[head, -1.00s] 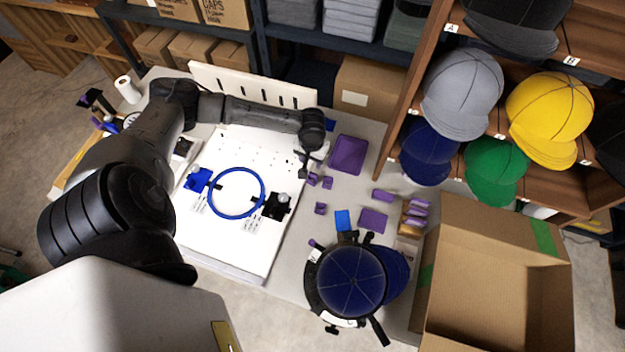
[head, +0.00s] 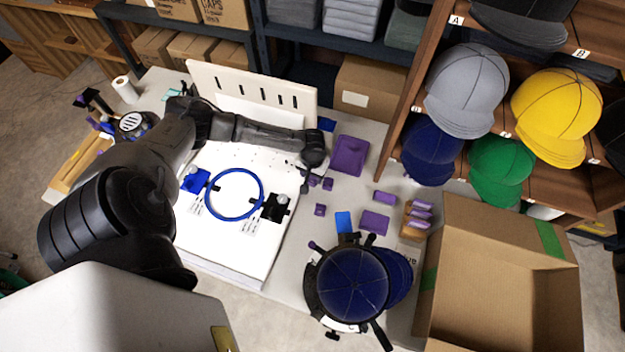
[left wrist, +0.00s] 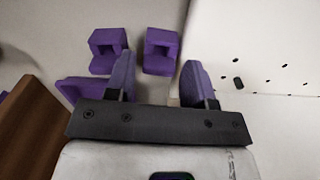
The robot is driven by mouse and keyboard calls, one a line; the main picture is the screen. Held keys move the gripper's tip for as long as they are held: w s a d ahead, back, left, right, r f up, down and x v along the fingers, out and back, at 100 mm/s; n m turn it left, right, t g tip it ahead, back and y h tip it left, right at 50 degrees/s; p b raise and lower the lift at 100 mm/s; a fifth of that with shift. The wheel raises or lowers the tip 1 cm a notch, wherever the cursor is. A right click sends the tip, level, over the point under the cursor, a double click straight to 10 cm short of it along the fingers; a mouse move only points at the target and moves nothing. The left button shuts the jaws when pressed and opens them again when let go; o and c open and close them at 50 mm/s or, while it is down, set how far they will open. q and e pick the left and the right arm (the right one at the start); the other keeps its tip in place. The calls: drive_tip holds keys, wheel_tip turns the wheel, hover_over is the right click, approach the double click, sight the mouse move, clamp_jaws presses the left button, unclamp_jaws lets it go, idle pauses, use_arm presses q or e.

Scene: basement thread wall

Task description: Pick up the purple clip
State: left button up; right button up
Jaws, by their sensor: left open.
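Small purple block-like clips lie on the grey table, right of the white board. Two sit close together, a left one (left wrist: 108,50) and a right one (left wrist: 160,50) in the left wrist view. In the head view, one clip (head: 328,184) lies beside my left gripper (head: 304,180) and another (head: 320,210) lies nearer the front. My left gripper also shows in the left wrist view (left wrist: 158,75), open, its two purple fingers apart with no clip between them. Both clips appear just beyond the fingertips. My right gripper is not in view.
A purple tray (head: 349,156) lies right of the gripper. The white board (head: 225,235) with a blue ring (head: 234,194) is to the left. A cap on a round stand (head: 352,285), an open carton (head: 510,270) and cap shelves stand to the right.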

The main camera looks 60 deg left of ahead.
sight(314, 180)
use_arm(q)
drive_tip(key=c, duration=0.7)
drive_tip(key=shift+r, duration=0.1)
drive_tip(key=shift+r, duration=0.6)
drive_tip(key=r, duration=0.1)
drive_tip(key=r+p, duration=0.1)
drive_tip(key=r, duration=0.1)
drive_tip(key=shift+w+d+r, duration=0.1)
drive_tip(key=shift+d+r, duration=0.05)
drive_tip(key=shift+d, duration=0.25)
drive_tip(key=shift+w+d+r+p, duration=0.45)
drive_tip(key=shift+d+r, duration=0.6)
drive_tip(key=shift+d, duration=0.7)
drive_tip(key=shift+w+d+r+p, duration=0.4)
drive_tip(key=shift+d+r, duration=0.65)
drive_tip(key=shift+d, duration=0.7)
drive_tip(key=shift+w+d+r+p, duration=0.3)
drive_tip(key=shift+w+d+r, duration=0.25)
drive_tip(key=shift+d+r, duration=0.85)
